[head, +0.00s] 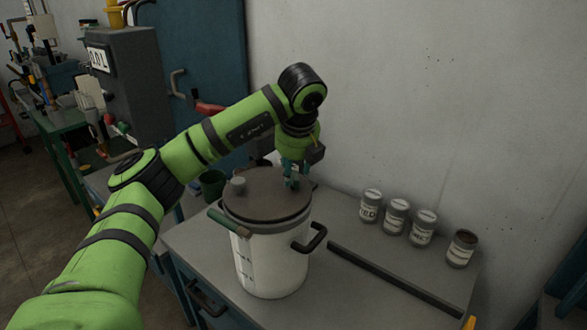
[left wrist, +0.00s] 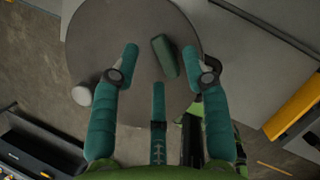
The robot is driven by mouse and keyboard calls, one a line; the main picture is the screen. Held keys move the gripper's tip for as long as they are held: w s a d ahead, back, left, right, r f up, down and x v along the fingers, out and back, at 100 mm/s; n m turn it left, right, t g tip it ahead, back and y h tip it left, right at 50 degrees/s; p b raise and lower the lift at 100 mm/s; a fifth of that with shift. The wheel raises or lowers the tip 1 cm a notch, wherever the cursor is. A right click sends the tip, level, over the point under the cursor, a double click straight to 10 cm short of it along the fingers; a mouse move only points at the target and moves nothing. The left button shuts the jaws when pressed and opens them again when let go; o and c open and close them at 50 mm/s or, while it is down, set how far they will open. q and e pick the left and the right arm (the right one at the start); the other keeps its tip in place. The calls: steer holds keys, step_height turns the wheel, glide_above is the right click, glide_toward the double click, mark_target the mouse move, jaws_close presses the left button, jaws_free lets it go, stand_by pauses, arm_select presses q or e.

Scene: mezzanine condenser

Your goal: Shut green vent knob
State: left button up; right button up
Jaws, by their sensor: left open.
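The green vent knob (left wrist: 165,57) is a dark green bar on the round grey lid (left wrist: 140,25). In the left wrist view it lies between the spread fingertips of my left gripper (left wrist: 160,62), which is open. Whether the fingers touch it I cannot tell. In the head view my left gripper (head: 292,174) points down over the back right of the lid (head: 262,200), and its fingers largely hide the knob. The lid sits on a white pot (head: 268,265). My right gripper is not in view.
The pot has a green side handle (head: 230,224) and a black one (head: 311,238). Several labelled jars (head: 396,216) stand by the wall. A dark strip (head: 390,277) crosses the grey worktop (head: 345,295).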

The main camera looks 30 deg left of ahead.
arm_select(q)
steer(key=shift+w+a+f, duration=0.15)
steer(key=shift+a+f, duration=0.05)
steer(key=shift+f, duration=0.5)
steer(key=shift+w+f, duration=0.1)
steer(key=shift+f, duration=0.05)
jaws_close()
